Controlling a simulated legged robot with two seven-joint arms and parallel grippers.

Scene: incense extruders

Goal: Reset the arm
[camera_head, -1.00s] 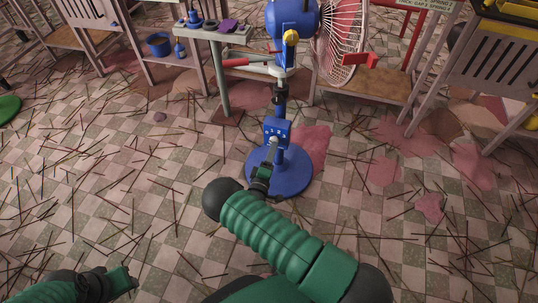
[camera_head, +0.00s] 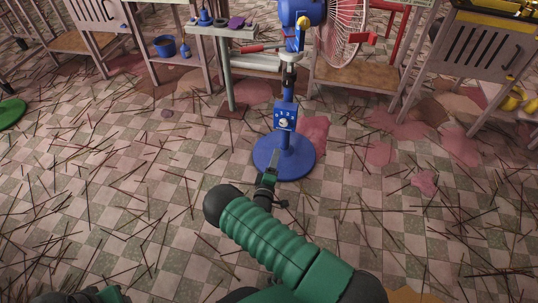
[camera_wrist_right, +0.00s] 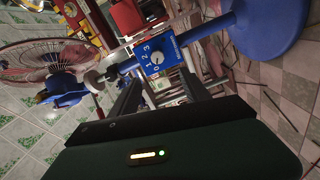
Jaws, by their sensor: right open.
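My right gripper (camera_head: 271,163) is open and empty in front of the blue fan stand (camera_head: 285,160), below its control box (camera_head: 285,117). The box has a pale knob (camera_head: 283,123) and printed numbers. In the right wrist view my open gripper's fingers (camera_wrist_right: 158,78) frame the control box (camera_wrist_right: 160,57) and knob (camera_wrist_right: 157,58), with a gap to them. My left gripper (camera_head: 105,295) is at the bottom left edge of the head view, mostly cut off, so its jaws cannot be read.
The fan (camera_head: 340,30) stands upright behind, beside a small table (camera_head: 220,31) with blue and purple items. A blue bucket (camera_head: 165,45) sits on a shelf at left. Wooden racks (camera_head: 480,50) stand at right. Thin sticks litter the checkered floor.

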